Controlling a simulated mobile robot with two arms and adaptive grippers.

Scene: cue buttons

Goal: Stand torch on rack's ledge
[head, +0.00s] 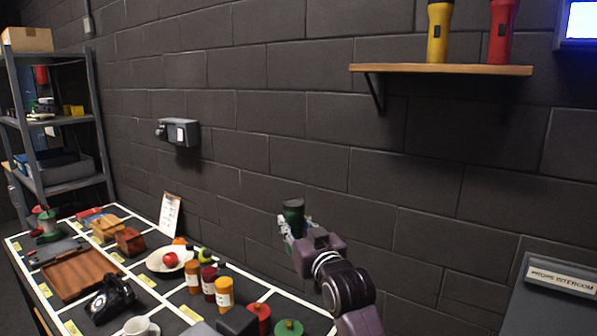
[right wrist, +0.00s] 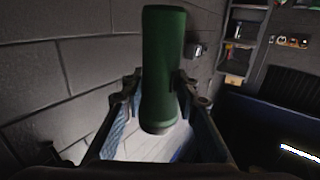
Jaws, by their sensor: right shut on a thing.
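A green torch (right wrist: 162,68) is held upright between the fingers of my right gripper (head: 290,222). The rack's wooden ledge (head: 450,70) is fixed to the dark block wall, up and to the right of the gripper. A yellow torch (head: 438,32) and a red torch (head: 502,32) stand upright on its right part. The left half of the ledge is bare. My left gripper is not in view.
A table below holds a wooden tray (head: 75,274), a telephone (head: 112,294), a bowl with a red item (head: 166,260), several bottles (head: 224,294) and buttons (head: 288,327). A grey wall box (head: 180,132) and a bracket (head: 376,92) stick out from the wall.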

